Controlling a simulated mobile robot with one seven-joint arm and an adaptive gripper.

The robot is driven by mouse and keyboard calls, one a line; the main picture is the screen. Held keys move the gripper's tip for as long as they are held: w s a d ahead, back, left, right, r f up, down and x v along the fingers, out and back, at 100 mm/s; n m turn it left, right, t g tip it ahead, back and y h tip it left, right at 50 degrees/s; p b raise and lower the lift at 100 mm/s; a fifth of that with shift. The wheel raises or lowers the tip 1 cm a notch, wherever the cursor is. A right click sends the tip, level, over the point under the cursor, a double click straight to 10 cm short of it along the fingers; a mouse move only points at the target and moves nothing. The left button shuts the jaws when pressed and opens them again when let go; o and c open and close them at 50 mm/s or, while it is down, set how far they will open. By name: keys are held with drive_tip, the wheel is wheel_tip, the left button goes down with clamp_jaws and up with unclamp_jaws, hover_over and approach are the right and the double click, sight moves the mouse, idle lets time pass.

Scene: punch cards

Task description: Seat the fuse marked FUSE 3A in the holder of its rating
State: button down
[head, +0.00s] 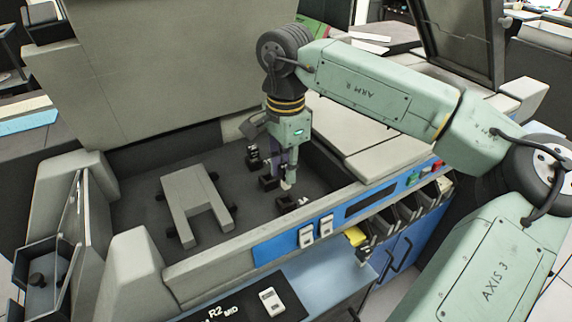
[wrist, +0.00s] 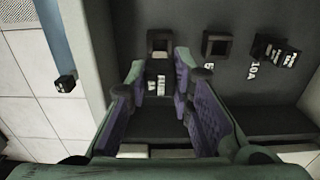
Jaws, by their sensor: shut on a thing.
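My gripper (head: 289,180) points down over the dark well. In the wrist view its purple-padded fingers (wrist: 158,84) are closed on a small fuse, mostly hidden between them; white marks show there but are too small to read. Just beyond the fingertips is an empty square black holder (wrist: 160,42), the nearest of the row in the head view (head: 285,203). The middle holder (wrist: 216,44) is also empty; its floor marking is partly covered by a finger. The third holder (wrist: 262,46), beside the floor marking 10A, has a dark block with white print at it.
A grey bracket (head: 190,195) lies left of the holders. The well's front rim (head: 225,250) carries a blue panel with white switches (head: 316,231). Floor around the holders is clear.

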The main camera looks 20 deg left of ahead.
sight(286, 187)
drive_tip(key=shift+f+b, duration=2.1)
drive_tip(key=shift+f, duration=1)
drive_tip(key=c, duration=1.3)
unclamp_jaws()
drive_tip(key=shift+c, duration=0.2)
drive_tip(key=shift+r, duration=0.1)
wheel_tip(286, 187, up, 12)
drive_tip(key=shift+f, duration=0.1)
